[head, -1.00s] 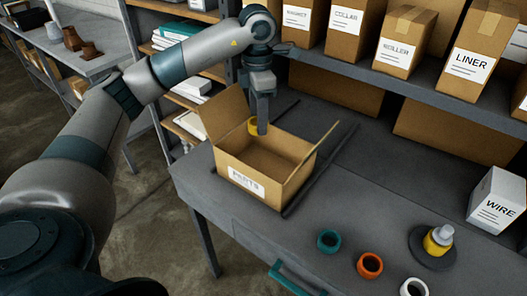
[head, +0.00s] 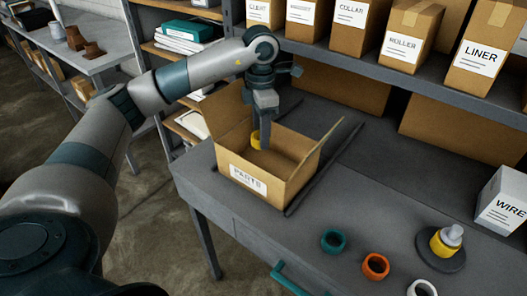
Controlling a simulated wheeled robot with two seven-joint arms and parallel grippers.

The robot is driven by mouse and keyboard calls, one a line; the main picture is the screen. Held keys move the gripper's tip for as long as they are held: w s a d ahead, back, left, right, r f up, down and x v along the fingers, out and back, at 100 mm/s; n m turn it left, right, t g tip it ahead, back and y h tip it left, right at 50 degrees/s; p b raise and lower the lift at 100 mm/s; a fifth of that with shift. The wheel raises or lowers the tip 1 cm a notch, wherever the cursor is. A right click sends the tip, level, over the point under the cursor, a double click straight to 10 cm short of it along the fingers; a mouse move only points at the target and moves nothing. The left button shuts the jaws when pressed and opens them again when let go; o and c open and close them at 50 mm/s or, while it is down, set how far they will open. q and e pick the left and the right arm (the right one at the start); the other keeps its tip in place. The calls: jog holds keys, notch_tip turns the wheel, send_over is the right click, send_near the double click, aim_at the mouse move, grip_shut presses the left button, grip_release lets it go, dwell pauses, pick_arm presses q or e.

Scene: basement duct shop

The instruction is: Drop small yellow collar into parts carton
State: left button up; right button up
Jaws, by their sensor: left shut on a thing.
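The small yellow collar (head: 256,140) hangs at the tip of my left gripper (head: 265,135), which is shut on it. Both are inside the opening of the parts carton (head: 262,184), an open cardboard box labelled PARTS on the workbench. The gripper points straight down, and the collar appears below the rim, near the carton's back left part. Whether the collar touches the carton floor cannot be told. My right gripper is not in view.
Teal (head: 333,241), orange (head: 375,267) and white (head: 422,288) collars stand at the bench front. A yellow-and-white stack (head: 446,240) sits on a dark round base. A WIRE box (head: 503,200) is at right. Dark rails flank the carton. Labelled boxes line the shelf (head: 400,85) behind.

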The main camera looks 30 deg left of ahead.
pick_arm(q)
jog(key=o, duration=1.1)
notch_tip(320, 180, up, 17)
jog(key=shift+r+b, duration=0.2)
jog(key=shift+b, duration=0.75)
dwell(0.4)
